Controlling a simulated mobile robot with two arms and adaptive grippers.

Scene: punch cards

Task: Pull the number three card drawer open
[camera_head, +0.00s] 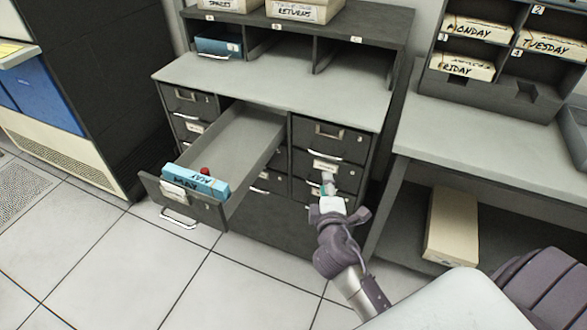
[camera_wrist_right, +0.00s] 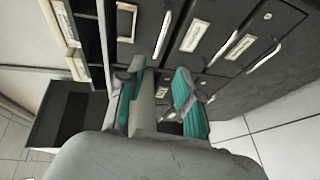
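The right-column drawers (camera_head: 331,134) look shut. My right gripper (camera_head: 328,188) is in front of the lower right-column drawers and partly hides them. In the right wrist view its teal fingers (camera_wrist_right: 162,80) are apart, with nothing seen held between them. My left gripper is not in view.
A grey side table (camera_head: 480,160) stands to the right, with a rack of day-labelled boxes (camera_head: 470,65) on it and a cream box (camera_head: 452,225) beneath. A dark machine (camera_head: 95,70) stands to the left. The tiled floor (camera_head: 120,265) in front is clear.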

